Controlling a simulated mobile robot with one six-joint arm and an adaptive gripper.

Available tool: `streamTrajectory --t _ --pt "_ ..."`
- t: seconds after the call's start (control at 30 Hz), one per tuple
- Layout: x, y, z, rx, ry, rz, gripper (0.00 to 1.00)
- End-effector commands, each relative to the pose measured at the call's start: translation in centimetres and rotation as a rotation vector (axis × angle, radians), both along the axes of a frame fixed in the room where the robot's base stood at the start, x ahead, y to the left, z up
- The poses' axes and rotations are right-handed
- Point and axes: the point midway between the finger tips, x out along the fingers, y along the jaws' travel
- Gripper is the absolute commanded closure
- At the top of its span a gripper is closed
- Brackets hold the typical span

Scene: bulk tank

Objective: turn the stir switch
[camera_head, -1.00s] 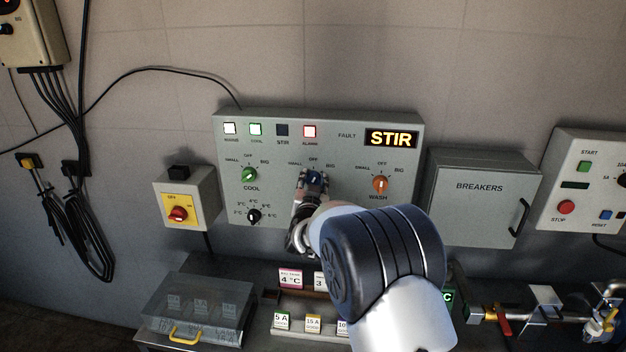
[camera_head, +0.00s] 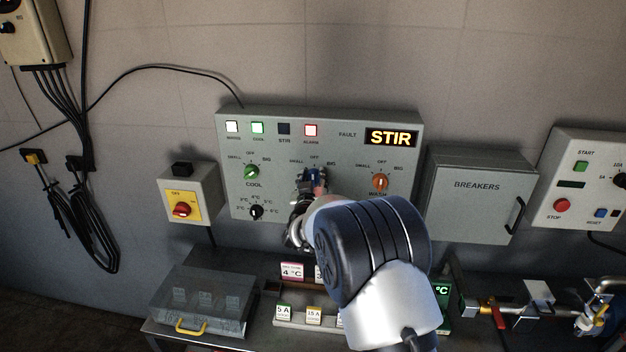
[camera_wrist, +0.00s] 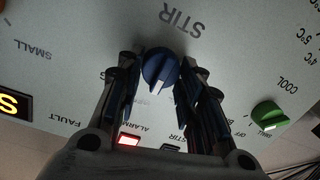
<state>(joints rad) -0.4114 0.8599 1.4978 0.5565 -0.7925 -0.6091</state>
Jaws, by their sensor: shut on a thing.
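The stir switch is a blue knob (camera_wrist: 160,68) with a white pointer mark, on a grey control panel (camera_head: 290,212). In the wrist view its mark points down the picture, slightly left, toward the lamp row. My gripper (camera_wrist: 161,78) is shut on the knob, one finger on each side. In the head view my gripper (camera_head: 311,184) reaches the panel's middle and covers most of the knob (camera_head: 317,175). The stir knob's position labels are partly hidden. The stir lamp (camera_head: 284,129) is dark. The fault display (camera_head: 391,138) reads STIR.
The green cool knob (camera_head: 251,172) is left of my gripper and the orange wash knob (camera_head: 380,182) right. A black temperature knob (camera_head: 257,212) sits low left. A yellow-and-red switch box (camera_head: 187,198) and a breaker box (camera_head: 475,200) flank the panel. A bench with boxes stands below.

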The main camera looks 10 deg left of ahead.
Motion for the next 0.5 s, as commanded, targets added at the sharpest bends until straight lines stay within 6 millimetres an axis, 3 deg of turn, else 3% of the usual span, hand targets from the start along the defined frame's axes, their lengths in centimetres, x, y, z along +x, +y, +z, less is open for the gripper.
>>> streamTrajectory --t 0.23,0.27,0.5 --pt "0.02 -0.03 0.01 0.001 -0.001 -0.001 0.9" --pt "0.02 -0.03 0.01 0.001 0.0 -0.001 0.64" --pt "0.01 -0.02 0.0 0.001 0.0 0.0 0.48"
